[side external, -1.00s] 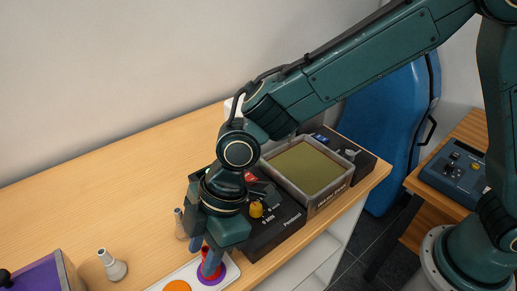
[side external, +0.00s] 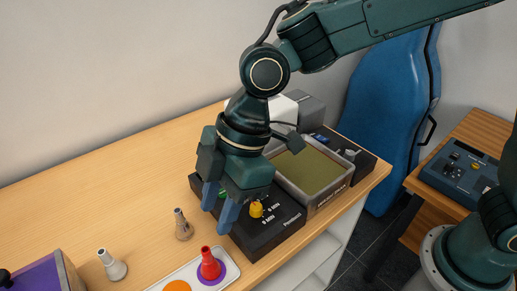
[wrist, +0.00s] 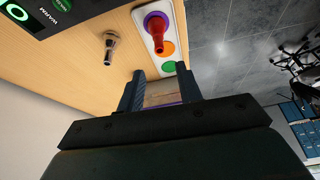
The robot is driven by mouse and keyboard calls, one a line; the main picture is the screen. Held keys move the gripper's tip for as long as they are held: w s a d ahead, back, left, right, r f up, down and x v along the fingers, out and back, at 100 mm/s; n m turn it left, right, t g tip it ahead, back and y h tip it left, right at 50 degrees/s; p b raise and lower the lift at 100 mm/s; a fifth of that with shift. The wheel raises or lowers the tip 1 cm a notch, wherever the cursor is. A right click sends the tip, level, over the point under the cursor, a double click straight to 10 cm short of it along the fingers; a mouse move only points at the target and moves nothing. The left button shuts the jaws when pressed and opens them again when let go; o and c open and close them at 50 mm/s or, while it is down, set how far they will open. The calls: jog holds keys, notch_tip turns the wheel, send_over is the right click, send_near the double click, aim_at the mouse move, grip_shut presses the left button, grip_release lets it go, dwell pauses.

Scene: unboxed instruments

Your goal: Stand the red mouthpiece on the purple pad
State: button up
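The red mouthpiece (side external: 209,264) stands upright on the purple pad (side external: 223,269), at the right end of the white tray (side external: 192,270). In the wrist view the red mouthpiece (wrist: 157,34) stands on the purple pad (wrist: 151,16), with an orange pad (wrist: 167,47) and a green pad (wrist: 169,66) along the same tray. My gripper (side external: 219,207) is above and apart from the mouthpiece, with its fingers spread and nothing between them. The spread fingers also show in the wrist view (wrist: 160,88).
A brown-grey mouthpiece (side external: 183,228) and a light grey mouthpiece (side external: 112,266) stand on the table. A black instrument box (side external: 265,235) with a yellow knob and an open grey bin (side external: 310,167) are at the right. A purple box (side external: 50,275) is at front left. The table's back left is clear.

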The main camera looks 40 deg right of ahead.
jog(key=shift+d, duration=0.1)
dwell(0.3)
jog(key=d+r+m+t, duration=0.1)
jog(key=d+r+m, duration=0.2)
jog(key=d, duration=0.3)
jog(key=s+d+r+m+t+h, duration=0.1)
jog(key=d+r+m, duration=0.1)
jog(key=d, duration=0.5)
jog(key=d+r+m+t, duration=0.1)
jog(key=d+r+m, duration=0.2)
jog(key=d, duration=0.3)
jog(key=s+d+m+t+h, duration=0.2)
jog(key=s+d+m+h, duration=0.1)
jog(key=s+d+m, duration=0.6)
jog(key=s+d+f, duration=0.1)
jog(key=s+d, duration=0.2)
jog(key=d, duration=0.3)
jog(key=shift+h, duration=0.3)
